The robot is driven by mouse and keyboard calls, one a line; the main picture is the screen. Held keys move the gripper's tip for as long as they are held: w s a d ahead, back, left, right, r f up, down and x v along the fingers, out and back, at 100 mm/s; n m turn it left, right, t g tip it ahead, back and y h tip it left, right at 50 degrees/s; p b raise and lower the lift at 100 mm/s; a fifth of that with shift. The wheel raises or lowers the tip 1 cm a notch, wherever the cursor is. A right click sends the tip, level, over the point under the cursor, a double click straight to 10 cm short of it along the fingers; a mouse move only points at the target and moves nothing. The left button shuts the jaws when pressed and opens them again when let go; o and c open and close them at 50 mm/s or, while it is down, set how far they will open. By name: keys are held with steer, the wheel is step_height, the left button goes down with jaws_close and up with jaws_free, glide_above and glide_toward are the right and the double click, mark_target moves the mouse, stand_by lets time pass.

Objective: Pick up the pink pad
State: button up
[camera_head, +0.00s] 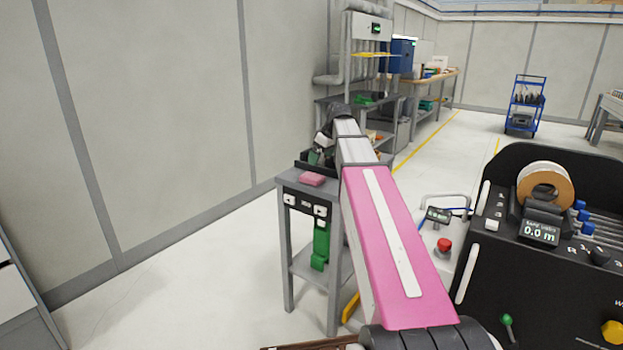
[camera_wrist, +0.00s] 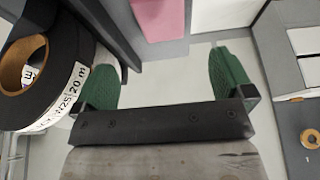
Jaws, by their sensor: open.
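A pink block, likely the same pad, shows at the top of the wrist view (camera_wrist: 160,18), cut off by the picture edge. My gripper (camera_wrist: 166,78) is open and empty, its two green-lined fingers spread apart, with pale floor showing between them. The pink block is beyond the fingers and not between them.
A black tape roll (camera_wrist: 48,80) sits close to the left finger in the wrist view. Floor left of the table is clear.

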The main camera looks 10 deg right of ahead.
mark_target(313, 176)
steer(key=shift+x, duration=4.8)
steer(key=shift+s+f, duration=0.1)
steer(key=shift+f, duration=0.05)
steer(key=c, duration=1)
